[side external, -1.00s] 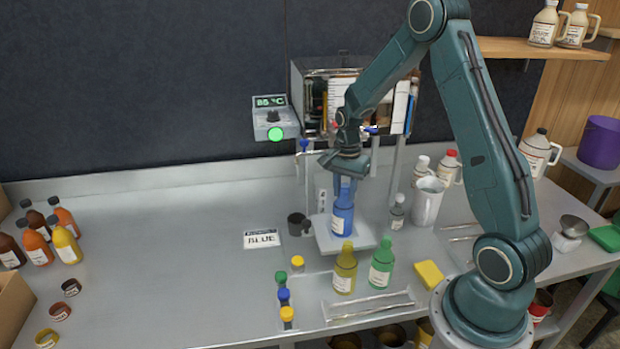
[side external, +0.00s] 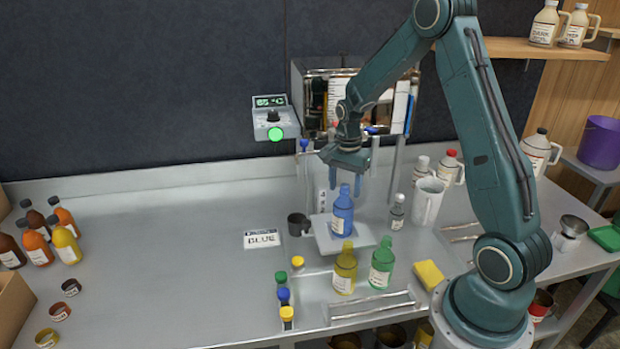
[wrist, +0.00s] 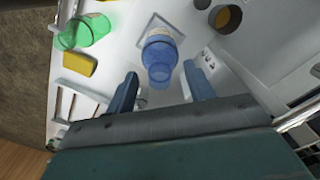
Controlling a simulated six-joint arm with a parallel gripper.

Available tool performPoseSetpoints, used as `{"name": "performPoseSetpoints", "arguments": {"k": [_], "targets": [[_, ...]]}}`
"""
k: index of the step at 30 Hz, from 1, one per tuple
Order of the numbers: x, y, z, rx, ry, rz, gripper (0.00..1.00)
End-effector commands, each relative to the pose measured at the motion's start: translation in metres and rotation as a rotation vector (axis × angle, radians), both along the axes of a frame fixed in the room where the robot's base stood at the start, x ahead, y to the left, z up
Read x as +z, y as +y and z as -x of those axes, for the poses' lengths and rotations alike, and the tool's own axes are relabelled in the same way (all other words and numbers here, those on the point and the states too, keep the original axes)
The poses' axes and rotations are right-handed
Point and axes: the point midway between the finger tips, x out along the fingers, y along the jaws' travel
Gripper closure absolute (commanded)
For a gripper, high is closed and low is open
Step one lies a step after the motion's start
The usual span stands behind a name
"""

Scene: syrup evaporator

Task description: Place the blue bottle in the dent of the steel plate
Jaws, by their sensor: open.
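The blue bottle (side external: 343,214) stands upright on the square steel plate (side external: 325,240), below the evaporator. The dent itself is hidden under the bottle, so I cannot tell how it is seated. My gripper (side external: 346,182) is above the bottle, fingers pointing down, open and empty. In the wrist view the blue bottle (wrist: 160,58) shows beyond and between the two spread fingers of my gripper (wrist: 160,90), apart from them. A corner of the steel plate (wrist: 152,22) shows behind it.
A yellow bottle (side external: 345,270) and a green bottle (side external: 382,266) stand in front of the plate. A dark cup (side external: 298,224) and a BLUE card (side external: 262,238) are to its left. The left middle of the table is clear.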

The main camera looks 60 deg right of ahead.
Motion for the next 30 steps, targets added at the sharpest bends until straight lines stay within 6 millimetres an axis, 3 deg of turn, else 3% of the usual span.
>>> {"name": "performPoseSetpoints", "arguments": {"k": [18,30], "targets": [[0.091,0.0,-0.001,0.0,-0.002,0.001,0.47],[0.105,0.0,0.0,0.0,0.0,0.0,0.47]]}}
